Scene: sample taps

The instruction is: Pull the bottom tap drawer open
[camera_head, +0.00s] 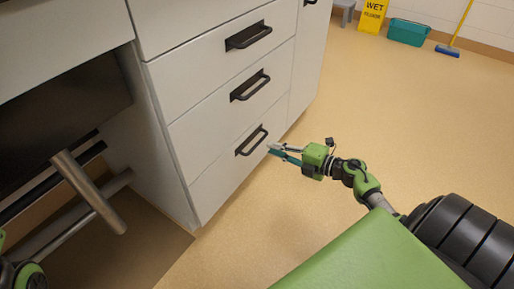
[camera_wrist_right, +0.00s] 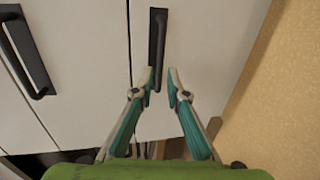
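The bottom drawer (camera_head: 222,178) is the lowest of a stack of white drawer fronts in the head view and sits flush with the cabinet. Its black bar handle (camera_head: 251,141) is clear to see. My right gripper (camera_head: 271,149) is just right of this handle, pointing toward the drawer front. In the right wrist view a black handle (camera_wrist_right: 157,40) lies just ahead of the fingertips. The left fingertip overlaps the handle's lower end; contact cannot be told. My left gripper is out of view.
Two more drawers with black handles (camera_head: 249,86) (camera_head: 248,36) are above. Thick metal tubes (camera_head: 90,195) stand at the left by a dark opening. A yellow wet-floor sign (camera_head: 373,15), a teal bin (camera_head: 408,31) and a broom (camera_head: 449,49) are far back. The floor at right is clear.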

